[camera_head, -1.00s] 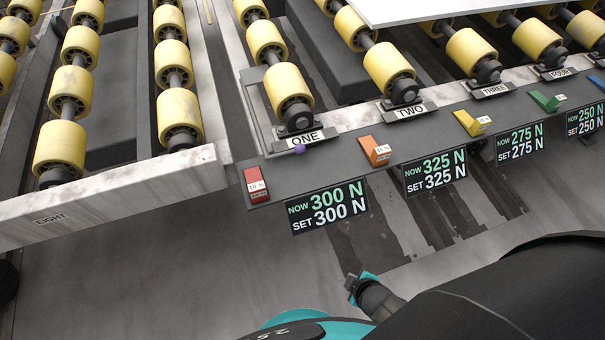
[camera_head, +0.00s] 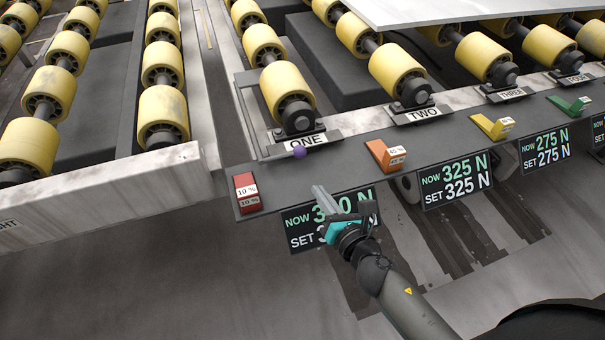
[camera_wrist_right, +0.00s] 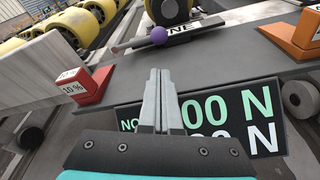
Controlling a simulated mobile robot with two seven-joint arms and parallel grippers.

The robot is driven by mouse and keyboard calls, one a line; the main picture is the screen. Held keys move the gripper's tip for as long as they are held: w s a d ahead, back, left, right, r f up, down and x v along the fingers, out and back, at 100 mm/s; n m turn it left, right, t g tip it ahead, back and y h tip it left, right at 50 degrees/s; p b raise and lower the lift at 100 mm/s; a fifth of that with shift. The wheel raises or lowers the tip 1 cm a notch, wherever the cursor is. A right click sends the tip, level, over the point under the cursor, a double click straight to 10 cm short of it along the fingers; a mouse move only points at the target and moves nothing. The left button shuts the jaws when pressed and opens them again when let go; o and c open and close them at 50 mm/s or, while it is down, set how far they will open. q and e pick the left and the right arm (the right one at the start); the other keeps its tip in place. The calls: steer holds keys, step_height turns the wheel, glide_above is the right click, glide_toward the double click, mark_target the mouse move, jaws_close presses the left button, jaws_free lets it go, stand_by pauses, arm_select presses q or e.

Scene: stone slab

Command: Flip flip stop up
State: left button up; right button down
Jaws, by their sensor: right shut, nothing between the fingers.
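The flip stop appears to be a thin grey bar by the ONE plate, with a purple ball knob (camera_head: 300,152) at the slab's front edge; the bar looks low and flat. The knob also shows in the right wrist view (camera_wrist_right: 158,35), ahead of the fingertips. My right gripper (camera_head: 321,192) is shut and empty, below and slightly right of the knob and apart from it. It is in front of the ONE display, covering part of its digits. In the right wrist view its closed fingers (camera_wrist_right: 158,75) point up towards the knob. My left gripper is not in view.
A red block (camera_head: 247,192) marked 10 % sits left of the knob, and an orange wedge (camera_head: 386,155) sits right. The ONE display (camera_head: 300,238) hangs below the edge. Yellow rollers (camera_head: 288,92) stand behind. A white panel (camera_head: 455,10) overhangs at the top right.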

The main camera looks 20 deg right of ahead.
mark_target(302, 175)
steer(key=shift+a, duration=0.1)
steer(key=shift+w, duration=0.1)
steer(key=shift+w+f, duration=0.15)
steer(key=shift+w, duration=0.45)
steer(key=b+x, duration=0.1)
steer(key=x, duration=0.6)
steer(key=shift+a, duration=0.1)
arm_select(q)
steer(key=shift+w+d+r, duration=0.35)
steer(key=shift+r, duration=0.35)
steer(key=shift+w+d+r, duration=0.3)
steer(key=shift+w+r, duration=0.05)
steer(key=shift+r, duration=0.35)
arm_select(e)
steer(key=shift+x, duration=0.8)
